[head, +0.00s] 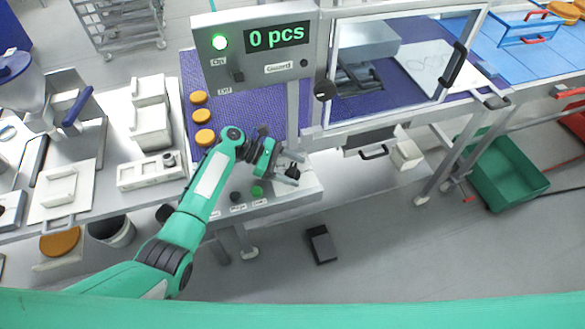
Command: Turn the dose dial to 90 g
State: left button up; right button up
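My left gripper (289,168) is at the right part of the low control panel (290,192), in front of the purple belt. Its fingers are over a small dark knob (292,173), which looks like the dose dial. The gripper partly covers this knob, and its scale and setting cannot be read. The fingers look apart around it, but whether they touch it is too small to tell. Left of it on the panel are a green button (257,191) and a dark button (236,197) with small labels. My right gripper is out of view.
Several orange rounds (204,138) lie on the purple belt (196,75). A clear-doored guard (395,60) stands to the right. A green crate (507,178) is on the floor.

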pick_arm(q)
jog(key=shift+a, duration=0.25)
jog(key=b+v, duration=0.3)
jog(key=v, duration=0.9)
jog(key=shift+w+a+b, duration=0.1)
jog(key=shift+a+b, duration=0.05)
jog(key=shift+b, duration=0.15)
jog(key=shift+w+a+r, duration=0.1)
jog(key=shift+a+r, duration=0.2)
jog(key=shift+a, duration=0.15)
